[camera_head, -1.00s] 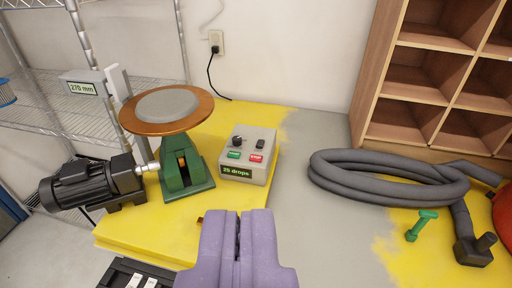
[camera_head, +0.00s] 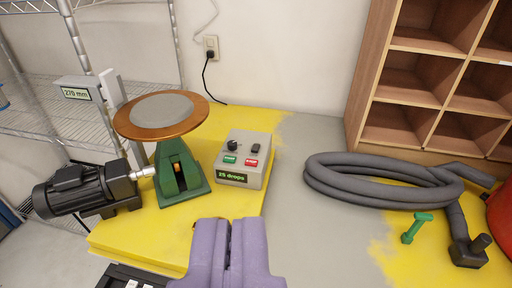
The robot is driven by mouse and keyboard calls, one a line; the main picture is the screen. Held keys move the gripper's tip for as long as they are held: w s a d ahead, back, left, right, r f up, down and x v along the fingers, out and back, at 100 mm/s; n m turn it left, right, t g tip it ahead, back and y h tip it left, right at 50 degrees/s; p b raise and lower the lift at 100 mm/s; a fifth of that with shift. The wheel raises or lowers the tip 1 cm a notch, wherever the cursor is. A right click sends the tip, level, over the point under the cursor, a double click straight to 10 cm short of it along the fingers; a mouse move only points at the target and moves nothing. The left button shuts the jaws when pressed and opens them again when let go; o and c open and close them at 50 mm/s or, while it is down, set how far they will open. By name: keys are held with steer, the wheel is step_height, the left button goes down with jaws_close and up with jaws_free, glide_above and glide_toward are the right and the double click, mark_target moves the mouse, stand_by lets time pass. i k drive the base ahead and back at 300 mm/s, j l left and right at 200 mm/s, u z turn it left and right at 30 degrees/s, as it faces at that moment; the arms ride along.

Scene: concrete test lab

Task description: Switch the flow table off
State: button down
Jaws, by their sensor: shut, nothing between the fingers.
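The flow table has a round copper-rimmed disc (camera_head: 132,128) with a grey cake on it, on a green stand (camera_head: 180,185). A black motor (camera_head: 80,190) joins it at the left. The grey control box (camera_head: 231,180) stands to its right on the yellow slab. The box has a green button (camera_head: 229,159), a red button (camera_head: 252,163), a black knob (camera_head: 232,145), a black switch (camera_head: 255,148) and a display reading "25 drops". My purple gripper (camera_head: 228,226) is shut and empty at the bottom middle, in front of the box and apart from it in the picture.
A gauge (camera_head: 80,90) reading "279 mm" stands behind the disc at left, by a wire rack (camera_head: 150,15). A coiled grey hose (camera_head: 385,197), a green dumbbell-shaped piece (camera_head: 416,227) and wooden cubbies (camera_head: 360,85) are at right.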

mark_target(255, 148)
steer(key=i+j+z, duration=0.15)
steer(key=i, duration=1.15)
